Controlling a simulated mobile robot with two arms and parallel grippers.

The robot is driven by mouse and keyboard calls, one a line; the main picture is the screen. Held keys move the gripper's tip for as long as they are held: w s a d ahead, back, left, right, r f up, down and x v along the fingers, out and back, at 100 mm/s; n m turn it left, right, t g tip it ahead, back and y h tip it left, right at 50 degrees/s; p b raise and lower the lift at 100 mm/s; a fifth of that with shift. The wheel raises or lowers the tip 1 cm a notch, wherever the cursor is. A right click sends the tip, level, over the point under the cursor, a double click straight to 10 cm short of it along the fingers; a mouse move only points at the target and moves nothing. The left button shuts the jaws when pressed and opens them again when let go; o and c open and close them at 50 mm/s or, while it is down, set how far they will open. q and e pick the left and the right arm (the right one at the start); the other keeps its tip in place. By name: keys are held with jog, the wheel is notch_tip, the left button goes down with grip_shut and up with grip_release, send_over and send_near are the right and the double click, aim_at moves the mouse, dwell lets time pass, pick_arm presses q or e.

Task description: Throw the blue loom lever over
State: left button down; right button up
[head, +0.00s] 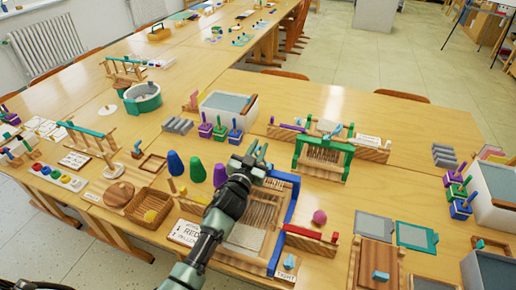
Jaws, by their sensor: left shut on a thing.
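A wooden loom with a blue frame (290,226) lies flat on the near table, with pale threads and a woven patch inside. My left gripper (257,155) is over the back edge of this loom, its arm reaching across the loom's left part. Its jaws are shut on a small part there, which looks to be the blue loom lever; the gripper hides most of it, and its exact tilt cannot be told. My right gripper is out of view.
A green-framed loom (323,158) stands behind. Blue and green cones (175,163) stand left of my gripper, with a wicker basket (148,207) nearer. The near table is crowded.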

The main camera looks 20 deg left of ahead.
aim_at(268, 164)
pick_arm(q)
jog(key=shift+d+r+m, duration=0.2)
jog(key=shift+d+m, duration=0.35)
jog(key=shift+m, duration=0.35)
jog(key=d+m+b, duration=0.1)
jog(key=d+m, duration=0.1)
jog(key=shift+r+m, duration=0.1)
jog(key=shift+m, duration=0.3)
jog(key=d+m+b, duration=0.1)
jog(key=m, duration=0.1)
jog(key=shift+d+m, duration=0.3)
jog(key=shift+d, duration=0.1)
jog(key=shift+s+d+f+m+b, duration=0.1)
jog(key=shift+d+f+m+b, duration=0.2)
jog(key=shift+d+m, duration=0.45)
jog(key=shift+d+f+m+b, duration=0.15)
jog(key=shift+d+m+b, duration=0.25)
jog(key=shift+m, duration=0.65)
jog(key=c, duration=1.5)
grip_release()
jog(key=shift+o, duration=0.2)
